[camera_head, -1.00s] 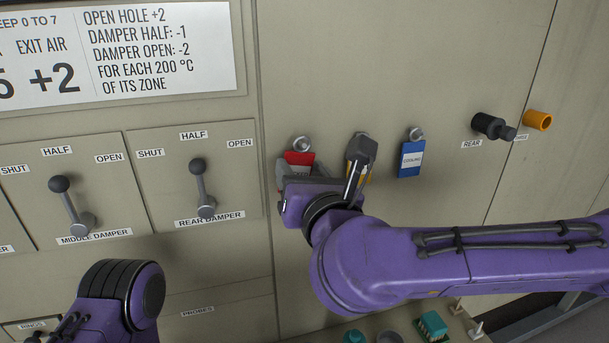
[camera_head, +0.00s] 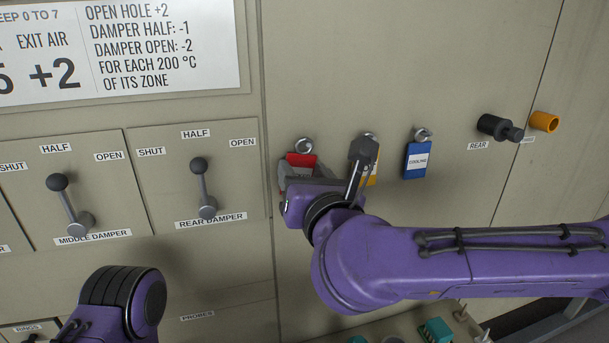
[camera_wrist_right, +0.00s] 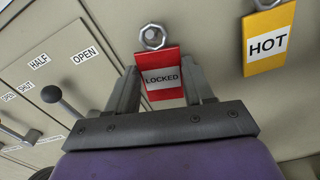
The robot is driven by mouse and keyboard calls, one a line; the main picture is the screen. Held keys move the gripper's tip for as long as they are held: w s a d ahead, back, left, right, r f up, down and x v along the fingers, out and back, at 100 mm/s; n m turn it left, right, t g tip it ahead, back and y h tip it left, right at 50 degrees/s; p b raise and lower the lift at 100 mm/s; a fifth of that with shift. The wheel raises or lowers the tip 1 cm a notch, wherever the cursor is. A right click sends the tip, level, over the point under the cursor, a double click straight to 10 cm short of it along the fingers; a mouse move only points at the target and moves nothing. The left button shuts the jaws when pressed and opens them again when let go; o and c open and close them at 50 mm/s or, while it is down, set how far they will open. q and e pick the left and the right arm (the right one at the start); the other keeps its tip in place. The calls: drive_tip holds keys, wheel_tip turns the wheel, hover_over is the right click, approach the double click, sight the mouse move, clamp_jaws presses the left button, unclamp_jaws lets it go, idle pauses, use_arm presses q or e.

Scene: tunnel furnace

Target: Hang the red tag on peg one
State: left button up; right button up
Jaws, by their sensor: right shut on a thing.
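The red tag (camera_head: 301,160), which reads LOCKED in the right wrist view (camera_wrist_right: 163,77), is upright at the leftmost metal peg (camera_head: 303,146). Its top edge is just at the peg (camera_wrist_right: 152,37); I cannot tell whether its hole is over the peg. My right gripper (camera_wrist_right: 160,88) is shut on the red tag, with a finger at each side edge. In the head view my right gripper (camera_head: 303,173) partly hides the tag's lower part. Part of my left arm shows at the lower left, but its gripper is not in view.
A yellow HOT tag (camera_wrist_right: 268,45) hangs close to the right, partly behind my right arm in the head view. A blue COOLING tag (camera_head: 416,160) hangs further right. The rear damper lever (camera_head: 201,187) is left of my gripper. Black and orange fittings (camera_head: 544,121) stick out far right.

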idle(0.4)
drive_tip(key=o, duration=1.1)
